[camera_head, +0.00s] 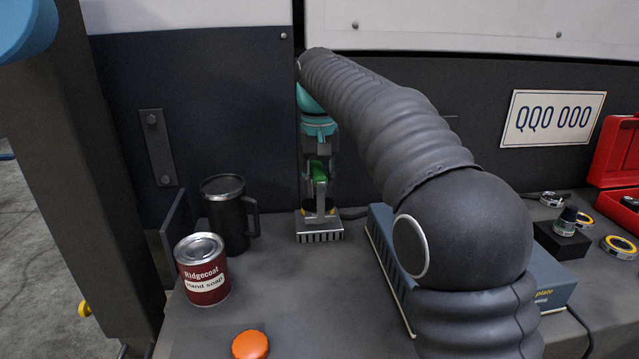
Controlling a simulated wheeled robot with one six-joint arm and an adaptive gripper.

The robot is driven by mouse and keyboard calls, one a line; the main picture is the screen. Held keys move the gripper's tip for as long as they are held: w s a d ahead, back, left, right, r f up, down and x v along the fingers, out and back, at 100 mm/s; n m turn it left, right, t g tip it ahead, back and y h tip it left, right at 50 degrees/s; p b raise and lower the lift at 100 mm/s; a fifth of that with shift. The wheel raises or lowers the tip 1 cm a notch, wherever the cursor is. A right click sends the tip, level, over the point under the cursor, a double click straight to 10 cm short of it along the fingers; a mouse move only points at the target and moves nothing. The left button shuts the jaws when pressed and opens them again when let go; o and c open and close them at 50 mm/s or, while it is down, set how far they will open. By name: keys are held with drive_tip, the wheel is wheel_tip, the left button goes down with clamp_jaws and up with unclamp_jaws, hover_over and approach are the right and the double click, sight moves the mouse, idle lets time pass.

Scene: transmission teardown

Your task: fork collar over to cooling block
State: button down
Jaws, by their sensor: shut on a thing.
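My gripper (318,168) hangs pointing down at the back of the bench, below its teal wrist. It is shut on the fork collar (320,203), a small part with a grey stem and a dark and yellow lower edge. Green shows between the fingers; I cannot tell whether it belongs to the part or the gripper. The cooling block (320,237), a silver finned block, lies directly beneath. The collar's lower end is at the block's top; I cannot tell whether they touch.
A black mug (226,222) and a red soap can (203,275) stand left of the block. An orange cap (250,345) lies in front. A blue-grey box (383,245) is at right, partly behind my arm. Yellow-ringed parts (619,246) and a red case (616,160) are far right.

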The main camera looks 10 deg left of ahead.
drive_tip(key=shift+s+f+b, duration=0.1)
drive_tip(key=shift+f+b, duration=0.2)
drive_tip(key=shift+f, duration=0.25)
idle(1.0)
drive_tip(key=s+d+b, duration=0.2)
drive_tip(key=s+b, duration=0.2)
drive_tip(key=s, duration=0.4)
drive_tip(key=shift+d, duration=0.35)
idle(1.0)
drive_tip(key=shift+r, duration=0.15)
drive_tip(key=shift+r+p, duration=2.9)
drive_tip(key=shift+p, duration=0.35)
